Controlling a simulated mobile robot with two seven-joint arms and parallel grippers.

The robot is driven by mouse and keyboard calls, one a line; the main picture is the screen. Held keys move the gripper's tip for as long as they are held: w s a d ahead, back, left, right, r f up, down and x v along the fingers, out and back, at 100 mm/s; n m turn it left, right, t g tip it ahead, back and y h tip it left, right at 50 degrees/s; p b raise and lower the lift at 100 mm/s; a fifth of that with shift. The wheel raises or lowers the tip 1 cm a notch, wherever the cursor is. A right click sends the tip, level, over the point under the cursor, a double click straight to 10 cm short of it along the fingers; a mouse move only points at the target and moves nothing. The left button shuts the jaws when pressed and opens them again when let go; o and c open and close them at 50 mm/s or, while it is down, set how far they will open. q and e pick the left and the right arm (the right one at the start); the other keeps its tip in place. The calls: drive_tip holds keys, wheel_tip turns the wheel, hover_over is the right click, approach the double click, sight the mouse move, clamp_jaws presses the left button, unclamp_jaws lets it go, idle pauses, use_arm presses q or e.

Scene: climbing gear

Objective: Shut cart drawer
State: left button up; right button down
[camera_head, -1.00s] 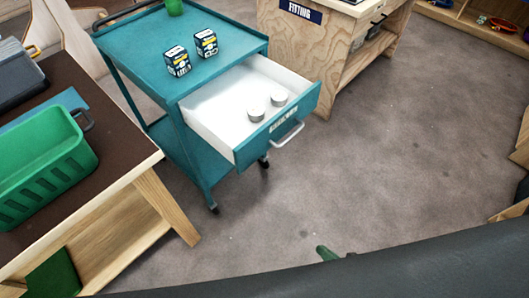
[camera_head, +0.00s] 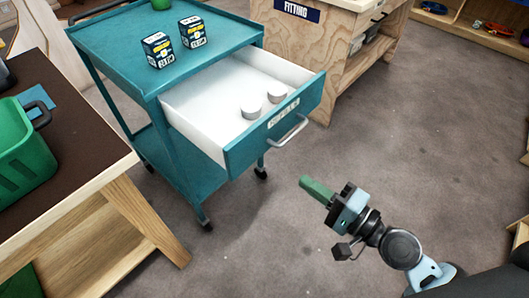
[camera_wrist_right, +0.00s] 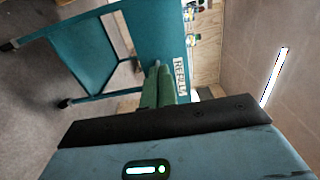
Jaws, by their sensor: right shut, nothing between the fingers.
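The teal cart (camera_head: 110,40) stands left of centre in the head view. Its drawer (camera_head: 250,145) is pulled well out toward the lower right, with a white inside, a label and a silver handle (camera_head: 289,133) on its front. Two small round white items (camera_head: 251,110) lie in it. My right gripper (camera_head: 308,186) is shut and empty, with green fingers, below the drawer handle in the picture and apart from it. In the right wrist view the green fingers (camera_wrist_right: 164,85) point toward the labelled drawer front (camera_wrist_right: 160,30). My left gripper is not in view.
Two small boxes (camera_head: 158,50) stand on the cart top. A wooden table (camera_head: 100,170) with a green basket (camera_head: 20,150) is at the left. A wooden bench with a FITTING sign (camera_head: 297,11) stands behind the drawer. The floor (camera_head: 420,130) at the right is clear.

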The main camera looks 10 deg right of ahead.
sight(254, 147)
drive_tip(key=p+x, duration=0.2)
drive_tip(key=x, duration=0.9)
drive_tip(key=shift+w+a, duration=0.65)
drive_tip(key=shift+w, duration=0.05)
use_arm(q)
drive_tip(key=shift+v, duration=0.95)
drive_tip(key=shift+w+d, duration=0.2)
use_arm(e)
drive_tip(key=shift+w, duration=0.1)
